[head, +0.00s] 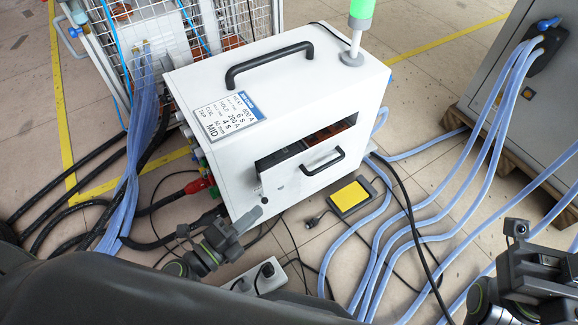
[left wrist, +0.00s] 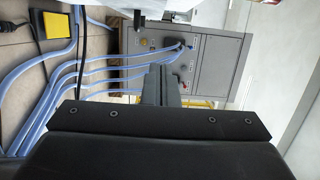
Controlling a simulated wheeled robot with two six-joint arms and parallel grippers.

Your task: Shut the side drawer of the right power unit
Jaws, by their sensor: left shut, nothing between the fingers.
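The white power unit (head: 205,80) stands in the middle of the head view, with a black top handle. Its side drawer (head: 282,178) sticks out of the side facing me, and a dark gap with orange parts shows above and behind its front. The drawer's black handle (head: 323,163) is free. My left gripper (head: 248,224) is low in front of the unit, left of and below the drawer. In the left wrist view its fingers (left wrist: 162,84) are together and empty, pointing toward a grey cabinet. My right gripper (head: 536,268) is at the lower right; its fingers are unclear.
Blue hoses (head: 405,233) run over the floor to the grey cabinet (head: 490,85) at the right. A yellow pedal (head: 349,196) lies before the unit. A green lamp (head: 360,12) stands on top. A wire cage (head: 165,35) and black cables are at the left.

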